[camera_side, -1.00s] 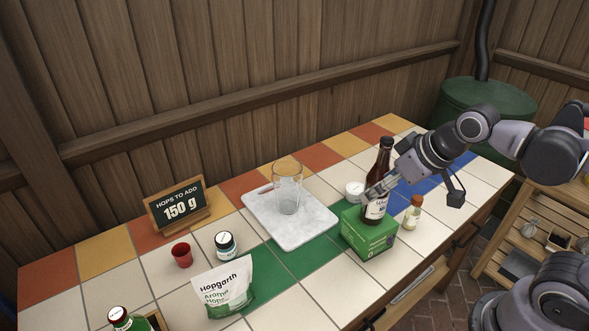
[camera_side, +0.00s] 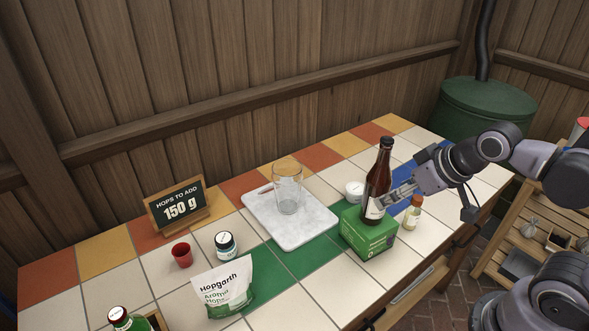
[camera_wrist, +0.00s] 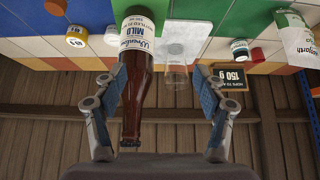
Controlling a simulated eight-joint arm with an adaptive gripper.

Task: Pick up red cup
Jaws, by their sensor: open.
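The small red cup (camera_side: 182,255) stands upright on the white tiles at the left, in front of the chalkboard sign. It also shows small in the wrist view, at the right (camera_wrist: 257,55). My gripper (camera_side: 384,203) is far to its right, beside the brown bottle (camera_side: 378,178). In the wrist view, my gripper's fingers (camera_wrist: 162,72) are spread apart with nothing gripped. The bottle (camera_wrist: 137,80) appears upside down there, between the fingers and nearer the left one. I cannot tell whether the finger touches it.
A glass (camera_side: 288,187) stands on a marble board (camera_side: 306,235). A small bottle (camera_side: 412,213) stands right of the box.

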